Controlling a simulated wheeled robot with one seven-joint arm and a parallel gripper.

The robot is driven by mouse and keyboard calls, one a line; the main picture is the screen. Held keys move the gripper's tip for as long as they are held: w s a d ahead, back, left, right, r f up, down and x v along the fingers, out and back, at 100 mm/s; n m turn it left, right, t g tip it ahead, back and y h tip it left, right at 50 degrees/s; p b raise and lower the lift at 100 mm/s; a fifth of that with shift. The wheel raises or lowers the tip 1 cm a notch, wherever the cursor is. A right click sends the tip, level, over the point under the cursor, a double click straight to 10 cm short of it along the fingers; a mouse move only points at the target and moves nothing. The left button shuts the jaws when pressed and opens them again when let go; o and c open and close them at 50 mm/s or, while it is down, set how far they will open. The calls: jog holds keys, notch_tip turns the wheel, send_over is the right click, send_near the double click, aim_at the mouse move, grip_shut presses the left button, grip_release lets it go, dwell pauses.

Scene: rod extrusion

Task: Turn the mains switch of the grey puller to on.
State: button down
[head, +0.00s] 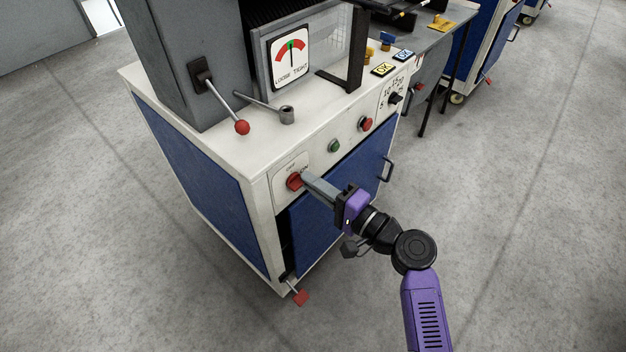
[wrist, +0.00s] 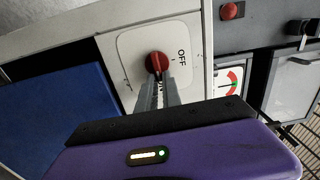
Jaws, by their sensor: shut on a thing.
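The mains switch is a red rotary knob (head: 294,181) on a white plate at the left end of the machine's front panel, with OFF and ON lettering. It also shows in the wrist view (wrist: 157,62) on its white plate (wrist: 135,45). My gripper (head: 302,178) reaches it from the front right, and its long grey fingers are shut on the knob. In the wrist view the fingers (wrist: 158,82) cover part of the knob and part of the ON lettering, so I cannot tell which mark the knob points to. The puller (head: 230,150) is a white-topped cabinet with blue panels.
A green button (head: 334,146), a red button (head: 366,124) and a black dial (head: 395,98) sit further right on the panel. A red-balled lever (head: 242,127) and a LOOSE/TIGHT gauge (head: 291,58) are above. A blue door (head: 345,190) with a handle (head: 386,168) is below. The floor around is clear.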

jog(key=shift+f, duration=0.15)
dwell(0.4)
jog(key=c, duration=1.5)
grip_release()
jog(key=shift+d, duration=0.1)
jog(key=v, duration=0.7)
jog(key=shift+s+d+p, duration=0.25)
jog(key=shift+p, duration=0.05)
